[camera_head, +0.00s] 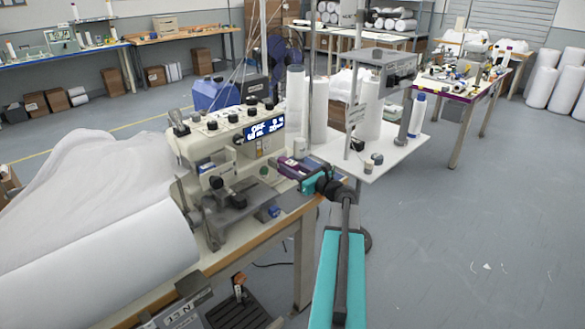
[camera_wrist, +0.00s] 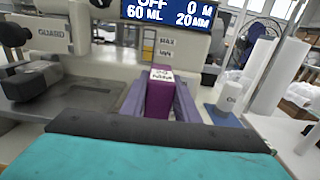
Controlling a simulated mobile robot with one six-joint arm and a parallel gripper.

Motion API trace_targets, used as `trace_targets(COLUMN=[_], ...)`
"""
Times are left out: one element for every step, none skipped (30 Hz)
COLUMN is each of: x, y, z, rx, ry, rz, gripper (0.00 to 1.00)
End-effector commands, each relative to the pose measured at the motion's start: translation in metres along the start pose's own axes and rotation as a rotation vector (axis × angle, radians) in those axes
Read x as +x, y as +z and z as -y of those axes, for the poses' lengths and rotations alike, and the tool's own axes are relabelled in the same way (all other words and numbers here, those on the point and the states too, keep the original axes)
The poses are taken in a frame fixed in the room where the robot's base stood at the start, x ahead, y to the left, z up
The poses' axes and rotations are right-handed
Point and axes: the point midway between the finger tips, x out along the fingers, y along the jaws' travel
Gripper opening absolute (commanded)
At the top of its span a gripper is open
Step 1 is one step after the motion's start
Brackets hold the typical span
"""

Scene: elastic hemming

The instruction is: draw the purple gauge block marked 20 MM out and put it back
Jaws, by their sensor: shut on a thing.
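The purple gauge block (camera_wrist: 160,97) stands upright in the middle of the wrist view, with a white label on its top; the label's print is too small to read surely. My gripper (camera_wrist: 161,108) is shut on it, one purplish finger along each side. In the head view my gripper (camera_head: 297,172) is at the right end of the sewing machine (camera_head: 225,140), by the table's corner. The block's lower part is hidden, so I cannot tell whether it sits in a slot.
A blue display (camera_wrist: 175,12) reading 60 ML and 20 MM is just behind the block. A guard (camera_wrist: 52,35) is at the left, and a small white bottle (camera_wrist: 229,92) stands at the right. A white side table (camera_head: 385,155) with rolls is beyond my arm. Open floor lies right.

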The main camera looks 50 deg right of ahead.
Motion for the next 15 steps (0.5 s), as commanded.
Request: trace_targets(x=[-0.002, -0.003, -0.005, -0.006, -0.007, -0.008, -0.008, -0.009, -0.009, -0.009, -0.009, -0.009, -0.009, -0.009, -0.009], y=[0.001, 0.001, 0.0, 0.001, 0.001, 0.001, 0.001, 0.0, -0.001, -0.002, -0.003, -0.005, -0.007, -0.008, -0.011], z=[0.003, 0.004, 0.006, 0.008, 0.009, 0.009, 0.01, 0.01, 0.01, 0.011, 0.011, 0.011, 0.011, 0.011, 0.011], rx=[0.0, 0.0, 0.0, 0.0, 0.0, 0.0, 0.001, 0.001, 0.001, 0.001, 0.001, 0.001, 0.001, 0.001, 0.001], ry=[-0.004, -0.006, -0.009, -0.011, -0.013, -0.014, -0.015, -0.015, -0.016, -0.016, -0.016, -0.016, -0.016, -0.016, -0.016], rz=[0.001, 0.001, 0.001, 0.001, 0.001, 0.001, 0.002, 0.002, 0.002, 0.002, 0.002, 0.002, 0.002, 0.002, 0.002], gripper=[0.0, 0.0, 0.0, 0.0, 0.0, 0.0, 0.0, 0.0, 0.0, 0.0, 0.0, 0.0, 0.0, 0.0, 0.0])
